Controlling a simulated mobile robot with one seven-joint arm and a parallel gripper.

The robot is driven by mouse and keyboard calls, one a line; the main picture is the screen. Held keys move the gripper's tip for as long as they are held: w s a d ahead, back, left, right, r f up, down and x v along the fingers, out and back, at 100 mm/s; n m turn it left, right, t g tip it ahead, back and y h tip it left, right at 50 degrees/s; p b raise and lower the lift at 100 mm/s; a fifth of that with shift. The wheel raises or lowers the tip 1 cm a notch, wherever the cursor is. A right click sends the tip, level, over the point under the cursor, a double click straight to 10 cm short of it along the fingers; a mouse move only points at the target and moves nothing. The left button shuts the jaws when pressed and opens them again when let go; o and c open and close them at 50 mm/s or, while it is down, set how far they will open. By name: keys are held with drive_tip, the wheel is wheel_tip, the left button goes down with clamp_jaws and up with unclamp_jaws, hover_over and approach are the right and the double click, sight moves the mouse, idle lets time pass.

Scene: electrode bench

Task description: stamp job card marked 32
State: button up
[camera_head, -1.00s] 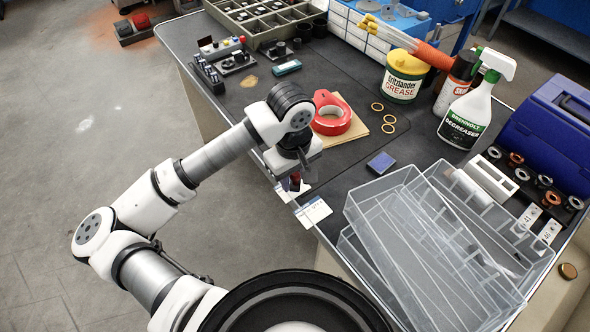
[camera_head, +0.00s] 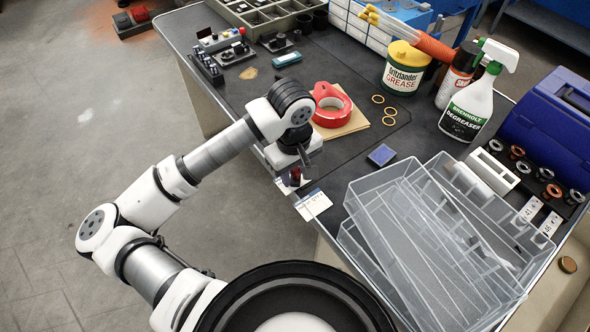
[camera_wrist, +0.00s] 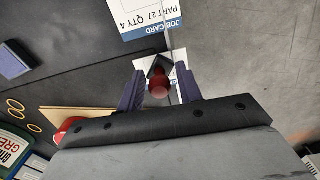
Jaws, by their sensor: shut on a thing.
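My gripper (camera_head: 296,172) is low over the front edge of the bench, pointing down. In the wrist view its two purple fingers (camera_wrist: 160,88) are on either side of a stamp (camera_wrist: 158,82) with a dark red round handle and a black block; it is shut on it. The stamp's dark red part also shows in the head view (camera_head: 295,178). A white card (camera_wrist: 180,72) lies below the stamp, partly hidden; its number cannot be read. A job card reading PART 27 QTY 4 (camera_wrist: 150,14) lies beside it, also in the head view (camera_head: 314,203). A blue pad (camera_head: 381,155) lies farther right.
Clear stacked trays (camera_head: 430,250) stand right of the cards. A red tape roll (camera_head: 332,108) lies behind my gripper, near a grease tub (camera_head: 404,68) and a degreaser bottle (camera_head: 468,108). The bench around the blue pad is clear. The bench edge runs close by the cards.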

drive_tip(key=shift+f+b, duration=0.5)
drive_tip(key=shift+b, duration=0.2)
idle(0.5)
drive_tip(key=shift+f+b, duration=0.1)
drive_tip(key=shift+b, duration=0.65)
idle(2.0)
idle(0.5)
drive_tip(key=shift+r+p, duration=0.9)
drive_tip(key=shift+r, duration=2.7)
drive_tip(key=shift+f, duration=0.1)
